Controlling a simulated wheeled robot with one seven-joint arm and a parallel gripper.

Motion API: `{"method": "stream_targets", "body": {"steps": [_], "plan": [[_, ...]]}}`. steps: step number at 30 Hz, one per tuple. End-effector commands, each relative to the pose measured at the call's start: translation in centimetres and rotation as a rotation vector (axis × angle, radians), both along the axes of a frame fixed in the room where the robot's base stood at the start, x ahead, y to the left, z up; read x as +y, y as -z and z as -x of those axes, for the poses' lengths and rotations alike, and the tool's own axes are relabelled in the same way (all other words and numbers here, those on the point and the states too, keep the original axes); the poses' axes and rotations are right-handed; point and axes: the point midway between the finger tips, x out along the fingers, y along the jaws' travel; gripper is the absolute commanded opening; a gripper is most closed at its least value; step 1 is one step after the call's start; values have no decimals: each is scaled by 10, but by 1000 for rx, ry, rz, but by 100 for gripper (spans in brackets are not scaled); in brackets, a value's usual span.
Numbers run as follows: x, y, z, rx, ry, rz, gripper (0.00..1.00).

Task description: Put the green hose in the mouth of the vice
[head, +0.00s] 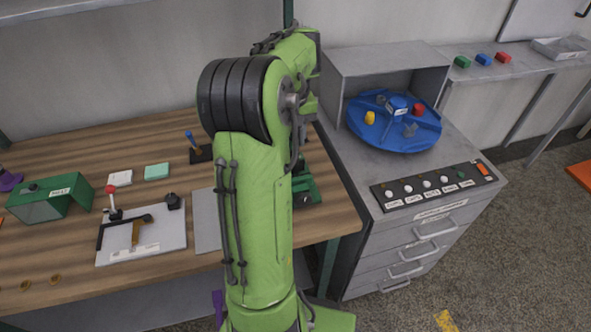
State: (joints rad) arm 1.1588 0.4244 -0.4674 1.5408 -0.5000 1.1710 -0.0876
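A green metal body that looks like the vice (306,191) stands at the right end of the wooden bench, just right of my arm. My arm hides much of it, and I cannot make out its mouth. I see no green hose that I can tell apart in this view. My green arm rises through the middle of the picture and bends away at the top. My gripper is hidden behind the arm, so its state does not show.
The wooden bench (150,262) carries a white board with a black clamp (170,238), a green box (45,200) and small blocks on its left. A grey cabinet (400,185) with a blue turntable (394,135) stands right. Floor is open at the far right.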

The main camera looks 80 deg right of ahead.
Motion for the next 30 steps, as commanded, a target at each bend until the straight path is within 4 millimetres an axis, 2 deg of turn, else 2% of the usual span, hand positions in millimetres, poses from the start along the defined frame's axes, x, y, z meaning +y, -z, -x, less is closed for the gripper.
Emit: {"method": "stream_targets", "body": {"steps": [1,9,19,20,24,25,30], "plan": [[0,18,-1,0,-1,-2,0],[0,68,0,0,0,-2,0],[0,71,0,0,1,0,0],[0,71,0,-1,1,1,31],[0,70,0,0,1,0,52],[0,70,0,0,1,0,55],[0,70,0,0,1,0,55]]}}
